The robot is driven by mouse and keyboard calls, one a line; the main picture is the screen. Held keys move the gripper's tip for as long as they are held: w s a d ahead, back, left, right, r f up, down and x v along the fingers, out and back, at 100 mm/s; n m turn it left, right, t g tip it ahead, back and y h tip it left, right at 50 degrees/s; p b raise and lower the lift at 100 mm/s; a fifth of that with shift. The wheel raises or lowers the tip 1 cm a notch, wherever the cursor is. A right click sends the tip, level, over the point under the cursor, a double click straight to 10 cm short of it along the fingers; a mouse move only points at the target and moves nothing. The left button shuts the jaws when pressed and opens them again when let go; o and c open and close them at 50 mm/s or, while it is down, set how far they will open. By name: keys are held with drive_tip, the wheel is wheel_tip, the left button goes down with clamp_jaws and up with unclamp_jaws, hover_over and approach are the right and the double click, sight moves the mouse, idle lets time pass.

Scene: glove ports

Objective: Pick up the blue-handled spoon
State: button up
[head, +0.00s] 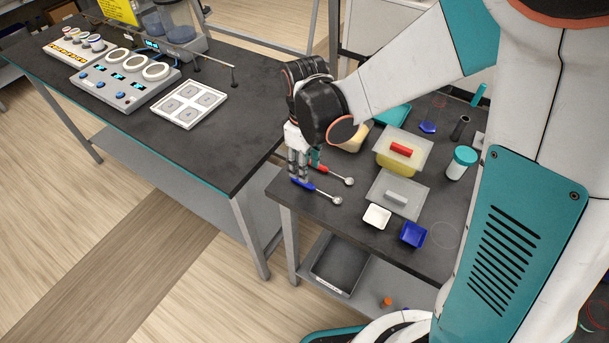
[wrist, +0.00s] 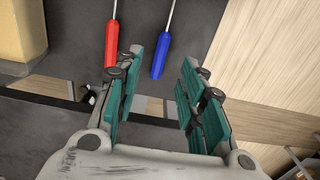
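The blue-handled spoon (head: 304,184) lies near the left edge of the right-hand table, its metal bowl pointing right. In the wrist view its blue handle (wrist: 160,57) lies beyond and between my finger pads, with a gap to each side. My gripper (head: 299,176) points down over the handle end and is open and empty. Whether the fingertips reach the handle's height is unclear. The red-handled spoon (head: 318,168) lies parallel, just behind it. In the wrist view its red handle (wrist: 111,45) is close to my left finger.
On the same table are a white dish (head: 377,216), a blue dish (head: 413,234), a grey-handled lid (head: 384,204), a yellow container with a red-handled lid (head: 398,169) and a teal-capped jar (head: 461,162). A gap separates this table from the left table (head: 240,110), which holds devices.

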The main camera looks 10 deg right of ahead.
sight(316, 189)
drive_tip(key=f, duration=0.1)
drive_tip(key=f+b, duration=0.1)
drive_tip(key=f, duration=0.1)
drive_tip(key=a+f+b, duration=0.1)
drive_tip(key=f, duration=0.1)
drive_tip(key=shift+w, duration=0.3)
drive_tip(key=shift+d+f, duration=0.1)
drive_tip(key=shift+f, duration=0.4)
drive_tip(key=shift+r, duration=0.1)
drive_tip(key=shift+c, duration=0.3)
clamp_jaws()
